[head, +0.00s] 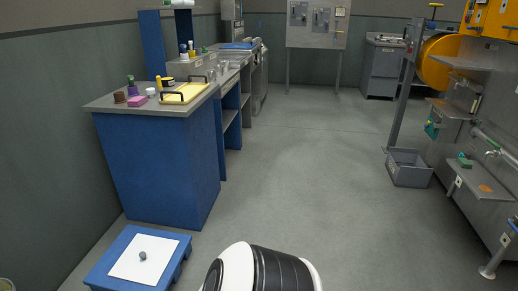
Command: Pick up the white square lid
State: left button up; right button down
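The white square lid (163,262) lies flat on a low blue stand (112,248) on the floor at the bottom left of the head view. A small dark grey knob (143,256) stands near its middle. Neither of my grippers shows in the head view, so nothing is seen touching the lid. A white and black rounded part at the bottom centre seems to be mine.
A blue cabinet (160,165) with a grey top stands just behind the blue stand, carrying a yellow tray (186,93) and small items. A grey crate (408,170) sits by machinery at the right. The middle floor (290,170) is clear.

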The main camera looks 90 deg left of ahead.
aim_at(146, 259)
jog(key=u, duration=3.9)
